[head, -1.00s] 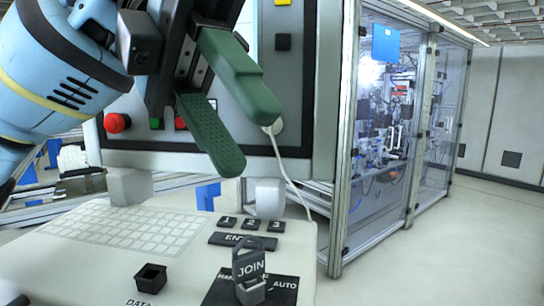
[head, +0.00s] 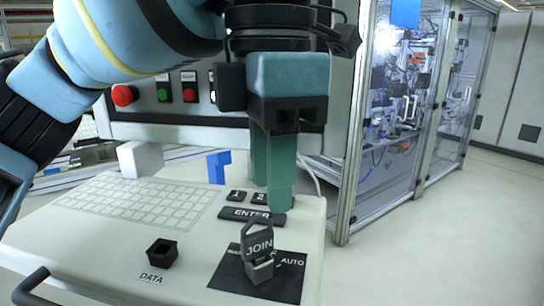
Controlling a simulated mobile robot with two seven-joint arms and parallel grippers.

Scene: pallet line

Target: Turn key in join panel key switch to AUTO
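The JOIN key (head: 258,243) stands upright in its key switch (head: 261,270) on the black label plate (head: 286,281), at the front right of the pale console. The word AUTO is printed to the right of the switch, and the print on its left is partly hidden by the key. My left gripper (head: 279,203) points down with its green fingers just behind the key, over the keypad's right side. It is apart from the key in the picture. The fingers overlap from this side, so their gap does not show. My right gripper is out of view.
The console (head: 110,253) carries a keyboard (head: 125,205), an ENTER key (head: 245,215) and a DATA socket (head: 162,253). Behind it is a panel with a red button (head: 124,95). A glass-walled machine cell (head: 400,130) stands to the right, with clear floor beside it.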

